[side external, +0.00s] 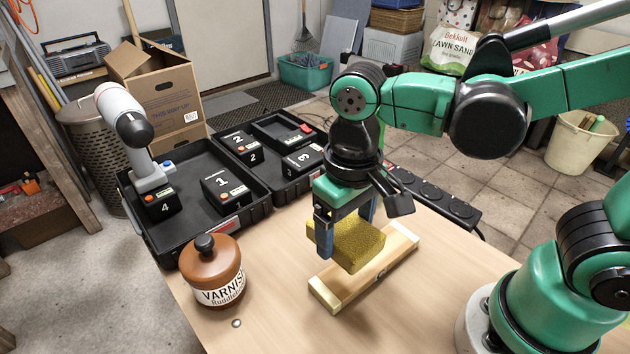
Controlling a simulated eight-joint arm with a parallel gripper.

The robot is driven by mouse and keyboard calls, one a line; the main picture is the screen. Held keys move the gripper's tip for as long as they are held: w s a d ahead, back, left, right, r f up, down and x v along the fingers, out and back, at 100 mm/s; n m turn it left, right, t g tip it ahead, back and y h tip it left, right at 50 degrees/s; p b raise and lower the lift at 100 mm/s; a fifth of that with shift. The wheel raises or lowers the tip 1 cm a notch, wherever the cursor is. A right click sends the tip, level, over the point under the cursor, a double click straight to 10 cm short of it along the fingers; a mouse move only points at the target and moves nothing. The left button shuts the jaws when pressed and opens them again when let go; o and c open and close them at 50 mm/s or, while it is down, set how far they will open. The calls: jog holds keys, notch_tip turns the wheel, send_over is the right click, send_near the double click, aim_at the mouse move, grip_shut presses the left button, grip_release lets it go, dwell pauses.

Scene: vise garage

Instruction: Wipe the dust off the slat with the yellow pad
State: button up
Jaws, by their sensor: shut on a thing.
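The yellow pad (357,247) is a thick, rough-textured block. My gripper (345,232) is shut on it, with one finger showing on its left side and the other partly hidden behind it. The slat (329,289) is a pale wooden strip with lighter ends, lying at a slant on the table. The pad is over the slat's middle and hides part of its top. I cannot tell whether the pad touches the slat. No dust can be made out clearly on the visible wood.
A brown varnish jar (214,272) stands left of the slat. An open black case (195,226) with numbered black boxes lies behind it. A black power strip (430,196) runs along the table's back right. The table (270,315) is clear in front of the slat.

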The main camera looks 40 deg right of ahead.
dwell(0.4)
send_over(340, 280)
jog(key=shift+f, duration=3.05)
notch_tip(340, 280, down, 2)
jog(key=shift+f, duration=0.1)
jog(key=shift+d, duration=0.9)
jog(key=shift+c, duration=0.5)
jog(key=shift+s+d, duration=0.1)
jog(key=shift+d, duration=1.05)
jog(key=shift+a, duration=1.85)
jog(key=shift+a+r, duration=0.2)
jog(key=shift+r, duration=3.95)
